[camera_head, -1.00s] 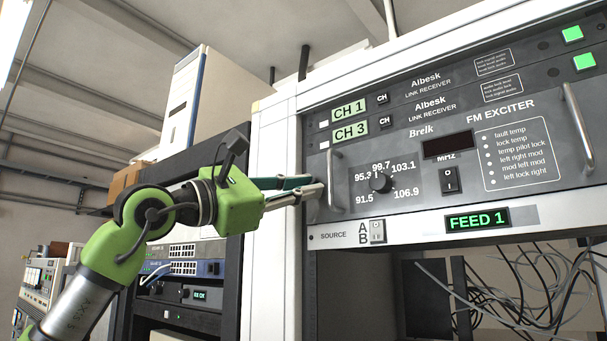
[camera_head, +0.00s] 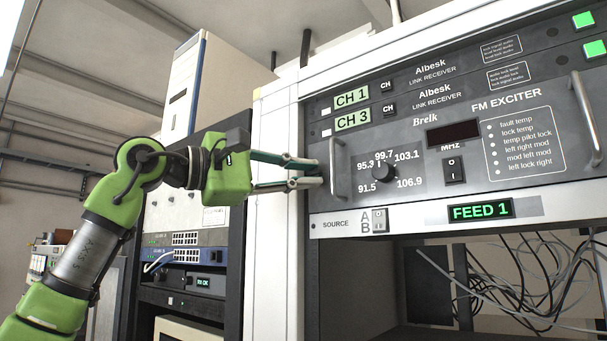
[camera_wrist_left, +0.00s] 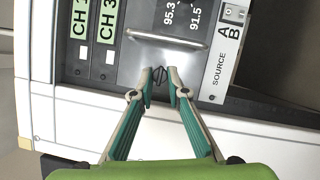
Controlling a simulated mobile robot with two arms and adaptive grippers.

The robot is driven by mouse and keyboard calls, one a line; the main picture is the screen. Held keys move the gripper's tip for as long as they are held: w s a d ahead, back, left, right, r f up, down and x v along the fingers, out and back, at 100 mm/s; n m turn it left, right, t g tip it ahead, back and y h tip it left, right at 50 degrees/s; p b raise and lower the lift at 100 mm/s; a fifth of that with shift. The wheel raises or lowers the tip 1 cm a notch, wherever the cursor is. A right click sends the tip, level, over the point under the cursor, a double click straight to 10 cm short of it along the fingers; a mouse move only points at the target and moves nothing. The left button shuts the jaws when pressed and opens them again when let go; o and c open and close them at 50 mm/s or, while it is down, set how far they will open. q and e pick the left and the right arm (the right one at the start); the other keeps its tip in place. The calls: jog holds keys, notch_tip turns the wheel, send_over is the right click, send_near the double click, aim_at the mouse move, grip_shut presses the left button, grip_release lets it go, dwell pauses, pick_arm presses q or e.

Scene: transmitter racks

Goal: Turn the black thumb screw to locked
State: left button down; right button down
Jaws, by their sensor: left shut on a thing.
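In the head view my left gripper (camera_head: 318,172) reaches the panel edge from the left, one finger above the other. There the fingertips hide the screw. I cannot read the screw's lock position. My right gripper is not in view.
The tuning knob (camera_head: 383,172) and power switch (camera_head: 454,171) are to the right of the handle. The source switch (camera_head: 380,220) is below. The white rack frame (camera_head: 275,225) stands left of the panel. Loose cables (camera_head: 500,290) hang below it.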

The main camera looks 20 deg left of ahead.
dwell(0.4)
pick_arm(q)
jog(key=c, duration=2.2)
grip_release()
jog(key=shift+c, duration=0.2)
jog(key=v, duration=1.2)
